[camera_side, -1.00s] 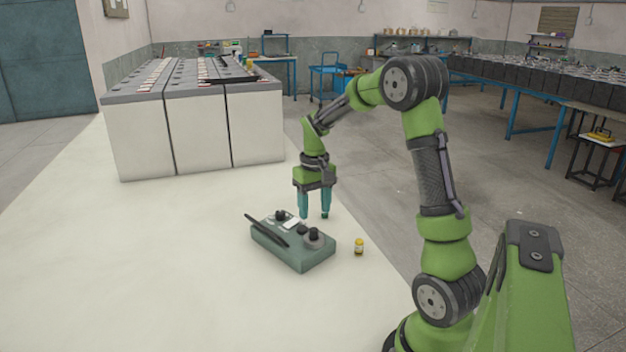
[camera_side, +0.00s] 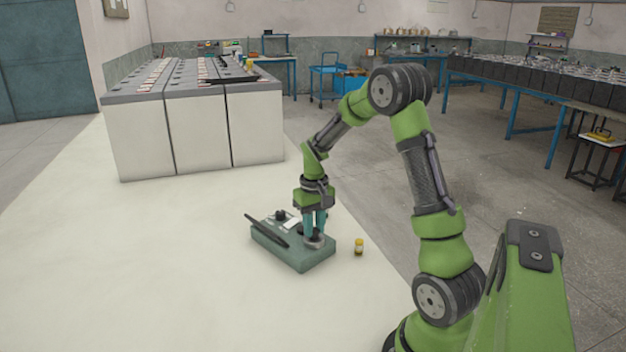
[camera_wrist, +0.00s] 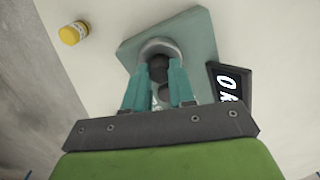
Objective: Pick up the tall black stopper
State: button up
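A grey-green box (camera_side: 292,258) sits on the pale surface with a round grey seat (camera_side: 314,243) on top. The tall black stopper (camera_wrist: 157,70) stands over the round seat, seen between my fingertips in the wrist view; in the side view my fingers mostly hide it. My gripper (camera_side: 314,234) points down over the box, its teal fingers drawn in close on both sides of the stopper. It also shows in the wrist view (camera_wrist: 160,72). The stopper fills the gap at the tips, and no clear lift shows.
A small yellow-topped jar (camera_side: 359,246) stands to the right, also in the wrist view (camera_wrist: 73,33). White battery cabinets (camera_side: 195,135) stand behind.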

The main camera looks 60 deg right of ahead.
aim_at(316, 230)
grip_shut()
jog(key=shift+r, duration=0.5)
jog(key=r, duration=0.2)
jog(key=shift+s+a+r, duration=0.2)
jog(key=shift+s+r, duration=0.15)
jog(key=s+a+r, duration=0.1)
jog(key=s+a, duration=0.7)
jog(key=s, duration=0.5)
jog(key=shift+w+a+r, duration=0.15)
jog(key=shift+r, duration=2.25)
